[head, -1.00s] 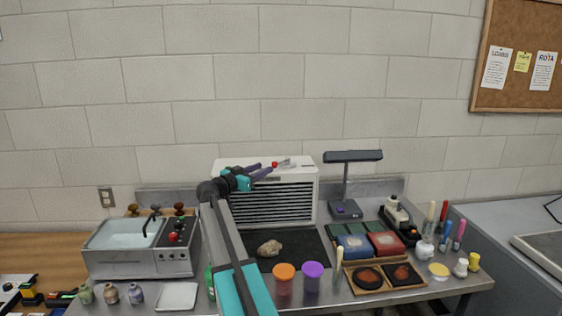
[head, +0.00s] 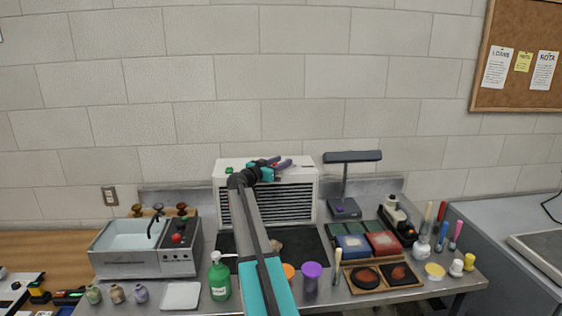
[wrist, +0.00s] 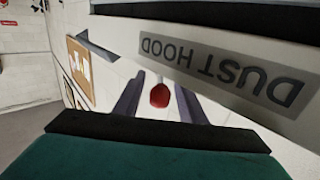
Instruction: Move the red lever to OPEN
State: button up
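The dust hood (head: 226,205) is a white box with a dark louvred front at the back of the bench. Its "DUST HOOD" label shows upside down in the wrist view (wrist: 222,72). The red lever's knob (wrist: 159,96) lies between my two dark fingers in the wrist view, with space visible on both sides. In the head view my gripper (head: 281,161) is at the hood's top front edge and hides the lever. My gripper is open and not closed on the knob. I cannot read any OPEN mark.
A small green spot (head: 229,170) is on the hood's top left. A sink unit (head: 140,262) stands left, a desk lamp (head: 350,157) right. A green bottle (head: 219,280), a purple-lidded jar (head: 312,270) and trays crowd the bench front below my arm.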

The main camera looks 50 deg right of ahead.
grip_shut()
dwell(0.3)
jog(key=shift+w+d+f+b, duration=0.1)
jog(key=shift+b, duration=0.2)
